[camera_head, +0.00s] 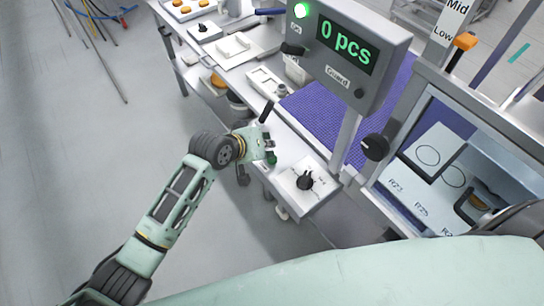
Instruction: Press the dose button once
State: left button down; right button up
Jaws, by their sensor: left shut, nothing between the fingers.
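My left gripper (266,143) reaches in from the left and is shut and empty at the front edge of the white bench. A small green round part (271,159) shows right beside its fingers, partly hidden by them. I cannot read a dose label on it, and cannot tell whether the fingers touch it. My right gripper is not in view.
A white box with a black rotary knob (305,181) stands right of the gripper. Another dark knob (375,147) sits on the windowed machine at right. An orange-tipped lever (465,41) stands by "Mid" and "Low" labels. A purple belt (310,107) runs behind. The left floor is open.

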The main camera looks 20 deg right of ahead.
pick_arm(q)
jog(key=shift+f, duration=0.4)
dwell(0.4)
jog(key=shift+r+p, duration=1)
jog(key=shift+r, duration=0.1)
notch_tip(320, 180, up, 5)
jog(key=p, duration=0.5)
dwell(0.5)
